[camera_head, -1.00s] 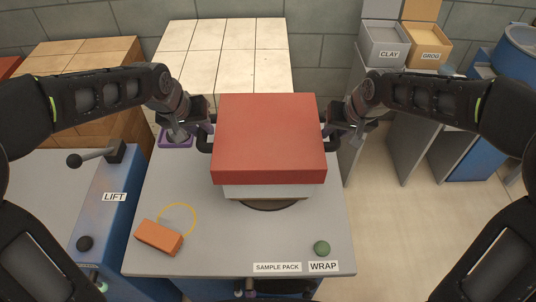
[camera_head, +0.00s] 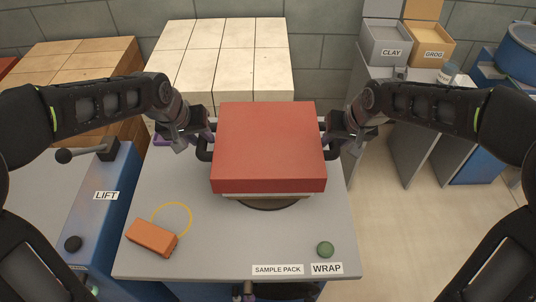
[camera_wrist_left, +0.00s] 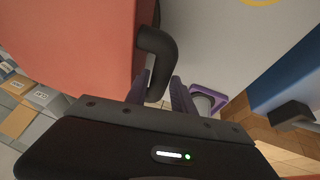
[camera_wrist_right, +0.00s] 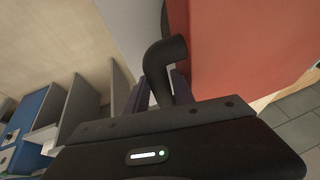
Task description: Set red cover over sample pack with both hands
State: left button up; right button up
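The red cover (camera_head: 268,148) is a square box lid with a black handle on its left and right sides. It sits level over the pale sample pack (camera_head: 262,196), of which only a thin band shows below the cover's front edge. My left gripper (camera_head: 207,140) is shut on the left handle (camera_wrist_left: 157,50). My right gripper (camera_head: 329,138) is shut on the right handle (camera_wrist_right: 163,60). Most of the pack is hidden by the cover, so I cannot tell whether the cover's rim touches anything below.
The pack stands on a dark round plate (camera_head: 268,205) on the grey table (camera_head: 200,255). The LIFT lever (camera_head: 85,153) is at left, pale stacked blocks (camera_head: 230,60) behind.

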pick_arm(q)
jog(key=o, duration=0.3)
pick_arm(e)
jog(key=o, duration=0.3)
jog(key=shift+r, duration=0.1)
pick_arm(q)
jog(key=shift+d+r, duration=0.1)
pick_arm(e)
jog(key=shift+a, duration=0.1)
